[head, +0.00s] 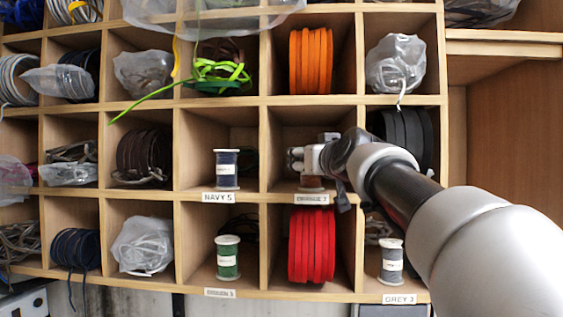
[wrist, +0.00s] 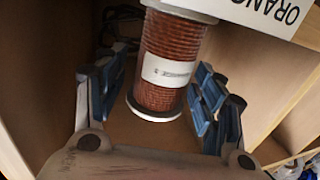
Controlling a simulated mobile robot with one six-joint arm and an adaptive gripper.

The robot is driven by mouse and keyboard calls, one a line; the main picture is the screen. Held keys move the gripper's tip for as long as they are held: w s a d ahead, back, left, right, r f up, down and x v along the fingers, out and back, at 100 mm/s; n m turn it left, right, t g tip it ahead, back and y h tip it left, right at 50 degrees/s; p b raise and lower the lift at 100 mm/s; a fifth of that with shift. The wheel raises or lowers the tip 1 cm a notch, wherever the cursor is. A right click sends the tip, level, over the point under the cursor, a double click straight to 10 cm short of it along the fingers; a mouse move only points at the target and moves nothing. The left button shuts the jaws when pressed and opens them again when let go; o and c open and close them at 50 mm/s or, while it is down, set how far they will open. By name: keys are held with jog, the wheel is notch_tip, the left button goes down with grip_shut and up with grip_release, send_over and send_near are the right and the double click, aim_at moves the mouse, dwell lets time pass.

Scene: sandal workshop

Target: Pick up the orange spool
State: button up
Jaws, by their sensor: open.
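The orange spool (wrist: 170,65) has copper-orange thread, pale end flanges and a white label. It stands in a shelf compartment behind the ORANGE tag (wrist: 265,12). In the wrist view it sits between the two blue-padded fingers of my gripper (wrist: 160,70). The fingers are open, with a visible gap on each side of the spool. In the head view my gripper (head: 306,160) is inside the compartment above the tag (head: 311,199). It hides most of the spool; only a small orange-brown part (head: 311,182) shows below it.
Wooden dividers (head: 266,150) close in the compartment. A navy spool (head: 227,169) stands in the compartment to the left. Green (head: 228,257) and grey (head: 391,262) spools stand in the lower row. Red coils (head: 312,245) fill the compartment below; orange coils (head: 311,60) sit above.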

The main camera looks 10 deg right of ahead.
jog(key=shift+w, duration=0.35)
jog(key=shift+s, duration=0.3)
jog(key=shift+c, duration=0.4)
jog(key=shift+w, duration=0.15)
jog(key=c, duration=0.9)
